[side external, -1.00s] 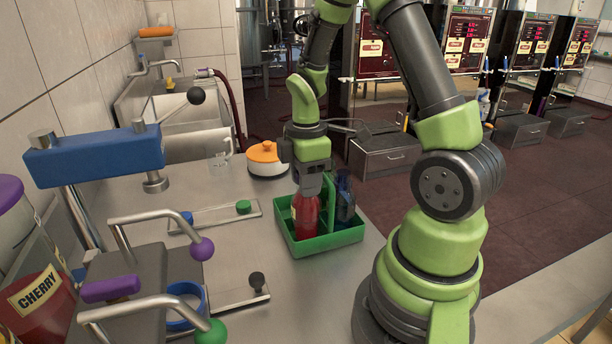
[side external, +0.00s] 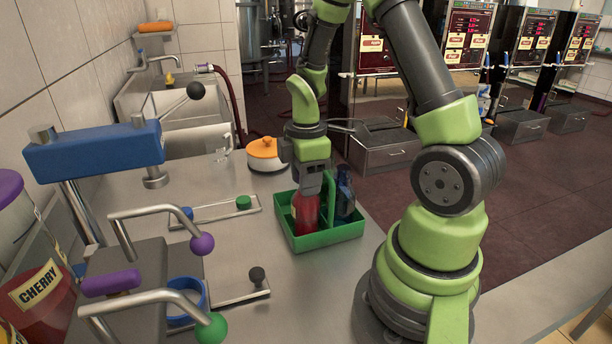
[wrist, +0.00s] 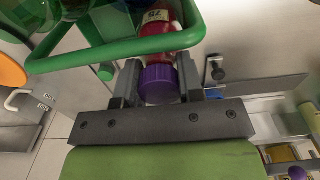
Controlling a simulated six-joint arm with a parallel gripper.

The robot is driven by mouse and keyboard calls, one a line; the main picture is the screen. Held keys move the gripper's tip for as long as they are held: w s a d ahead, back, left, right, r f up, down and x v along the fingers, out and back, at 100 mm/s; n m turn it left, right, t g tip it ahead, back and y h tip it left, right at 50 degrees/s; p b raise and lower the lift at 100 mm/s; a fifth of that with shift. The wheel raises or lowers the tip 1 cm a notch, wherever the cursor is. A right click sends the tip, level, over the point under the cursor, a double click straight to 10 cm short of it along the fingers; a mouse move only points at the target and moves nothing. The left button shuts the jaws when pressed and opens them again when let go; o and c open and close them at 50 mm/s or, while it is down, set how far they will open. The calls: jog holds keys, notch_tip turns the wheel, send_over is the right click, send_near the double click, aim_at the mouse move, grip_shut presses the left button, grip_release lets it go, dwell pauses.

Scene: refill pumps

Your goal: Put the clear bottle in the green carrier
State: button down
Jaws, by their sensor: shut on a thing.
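My gripper (side external: 310,190) is shut on the neck of a red bottle (side external: 305,213) at the left side of the green carrier (side external: 318,241). In the wrist view, the red bottle (wrist: 170,40) has a purple cap (wrist: 159,84) between the fingers, and the carrier's green handle (wrist: 115,52) passes close by. A dark blue bottle (side external: 345,196) stands in the carrier's right side. The clear bottle (side external: 223,153) appears faintly on the counter near the sink, apart from my gripper; its outline is hard to make out.
A white pot with an orange lid (side external: 265,153) stands behind the carrier. Rails with a green knob (side external: 243,202) and a black knob (side external: 257,275) lie to the left. Pump levers with a purple ball (side external: 202,244) stand at front left. The counter before the carrier is clear.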

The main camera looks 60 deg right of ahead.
jog(key=shift+f, duration=0.15)
jog(key=c, duration=0.7)
grip_release()
jog(key=shift+o, duration=0.2)
notch_tip(320, 180, up, 9)
jog(key=shift+r, duration=0.1)
jog(key=s+a+r+m+t+y, duration=0.1)
jog(key=s+a+r+m+t, duration=0.6)
jog(key=a+r+m, duration=0.3)
jog(key=s+a+m, duration=0.1)
jog(key=a+m, duration=0.1)
jog(key=a, duration=0.1)
jog(key=shift+a+y, duration=0.2)
jog(key=shift+y, duration=0.2)
